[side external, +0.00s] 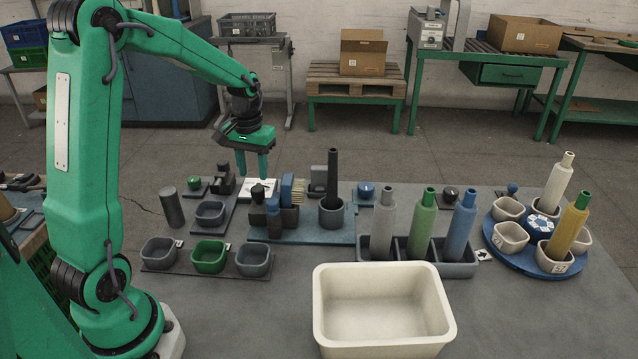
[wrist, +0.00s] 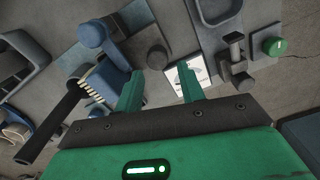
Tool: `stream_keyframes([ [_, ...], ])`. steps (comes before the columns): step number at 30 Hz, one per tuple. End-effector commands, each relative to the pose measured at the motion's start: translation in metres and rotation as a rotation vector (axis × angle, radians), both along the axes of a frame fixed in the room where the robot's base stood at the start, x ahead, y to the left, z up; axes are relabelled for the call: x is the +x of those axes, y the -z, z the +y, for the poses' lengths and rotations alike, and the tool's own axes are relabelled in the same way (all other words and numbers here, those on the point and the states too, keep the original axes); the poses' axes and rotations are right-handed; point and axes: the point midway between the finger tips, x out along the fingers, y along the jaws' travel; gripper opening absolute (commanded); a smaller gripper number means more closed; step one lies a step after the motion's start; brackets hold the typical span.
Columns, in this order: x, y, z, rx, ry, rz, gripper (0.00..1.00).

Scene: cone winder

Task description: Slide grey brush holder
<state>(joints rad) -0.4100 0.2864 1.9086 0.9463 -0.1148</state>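A grey block holder (side external: 290,217) stands on the blue plate in the side view. A blue-backed brush (side external: 287,188) with pale bristles stands upright at it. My gripper (side external: 252,172) points down, behind and left of the holder in the side view, above a white card (side external: 259,189). The fingers are apart and nothing is between them; they also show apart in the wrist view (wrist: 160,85).
Small bins (side external: 208,256), a cream tub (side external: 384,310), a bottle rack (side external: 456,268) and a blue turntable (side external: 555,270) surround the plate.

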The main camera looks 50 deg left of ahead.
Motion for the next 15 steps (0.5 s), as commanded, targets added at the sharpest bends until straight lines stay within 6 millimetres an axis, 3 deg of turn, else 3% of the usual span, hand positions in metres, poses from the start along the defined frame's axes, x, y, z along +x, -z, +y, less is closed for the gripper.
stream_keyframes([
  [6, 0.0, -0.016, 0.0, 0.0, -0.001, 0.0, 0.39],
  [15, 0.0, -0.018, 0.0, -0.001, -0.001, 0.001, 0.39],
])
